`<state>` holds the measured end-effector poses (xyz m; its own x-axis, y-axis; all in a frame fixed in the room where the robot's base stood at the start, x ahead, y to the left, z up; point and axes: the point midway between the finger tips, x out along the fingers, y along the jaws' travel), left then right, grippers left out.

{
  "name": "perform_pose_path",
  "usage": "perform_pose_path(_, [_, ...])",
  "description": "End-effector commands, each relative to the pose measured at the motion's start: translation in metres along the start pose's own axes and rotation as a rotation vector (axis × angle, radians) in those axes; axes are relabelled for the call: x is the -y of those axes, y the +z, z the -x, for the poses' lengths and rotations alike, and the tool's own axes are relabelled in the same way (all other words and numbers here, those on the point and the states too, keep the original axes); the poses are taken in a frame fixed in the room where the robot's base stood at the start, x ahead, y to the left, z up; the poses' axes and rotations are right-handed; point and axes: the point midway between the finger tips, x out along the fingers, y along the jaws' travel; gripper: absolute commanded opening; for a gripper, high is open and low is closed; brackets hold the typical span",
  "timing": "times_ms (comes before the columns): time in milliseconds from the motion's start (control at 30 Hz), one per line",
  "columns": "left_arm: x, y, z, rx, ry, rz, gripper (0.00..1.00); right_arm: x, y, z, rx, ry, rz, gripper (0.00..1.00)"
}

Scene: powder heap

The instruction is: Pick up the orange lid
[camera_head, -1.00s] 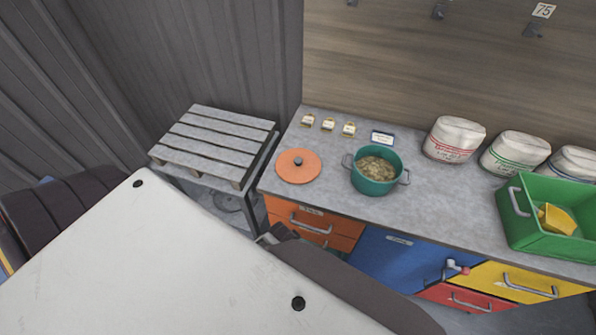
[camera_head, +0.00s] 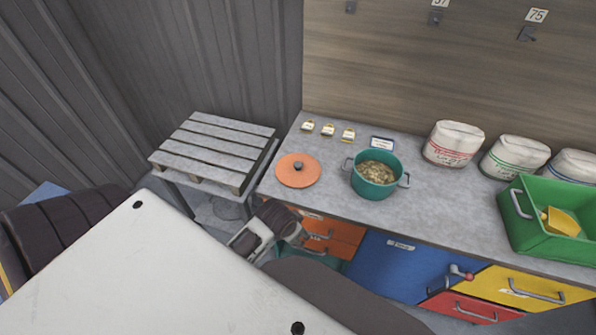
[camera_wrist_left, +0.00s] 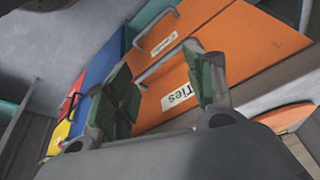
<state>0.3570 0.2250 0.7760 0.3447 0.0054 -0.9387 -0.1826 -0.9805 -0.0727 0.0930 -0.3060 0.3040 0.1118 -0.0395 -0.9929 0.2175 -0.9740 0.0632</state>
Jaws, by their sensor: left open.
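The orange lid (camera_head: 297,170) with a dark round knob lies flat on the grey counter, left of the green pot, near the counter's front left edge. In the left wrist view an orange disc-like edge at the right (camera_wrist_left: 287,118) appears to be part of it. My left gripper (camera_head: 294,233) is below and in front of the lid, beside the orange drawers and apart from the lid. In the left wrist view its two fingers (camera_wrist_left: 157,60) are spread and empty before the orange drawer fronts. My right gripper is out of view.
The green pot (camera_head: 375,175) with yellowish contents stands right of the lid. Small labelled items (camera_head: 328,130) lie behind it. Orange drawers (camera_head: 335,238) with bar handles are under the counter. A slatted pallet (camera_head: 215,150) stands left. Sacks (camera_head: 453,143) and a green crate (camera_head: 520,227) are right.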

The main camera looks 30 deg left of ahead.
Motion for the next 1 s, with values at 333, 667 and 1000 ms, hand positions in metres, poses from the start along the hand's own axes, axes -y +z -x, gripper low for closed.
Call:
perform_pose_path(333, [0.021, -0.048, 0.034, -0.157, -0.093, -0.069, 0.54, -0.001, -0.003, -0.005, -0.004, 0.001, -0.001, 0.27])
perform_pose_path(667, [0.042, -0.106, 0.049, -0.346, -0.216, -0.173, 0.54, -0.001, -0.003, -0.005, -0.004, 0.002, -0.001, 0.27])
perform_pose_path(1000, [0.061, -0.199, 0.089, -0.657, -0.431, -0.389, 0.54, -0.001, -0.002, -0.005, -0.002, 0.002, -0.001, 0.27])
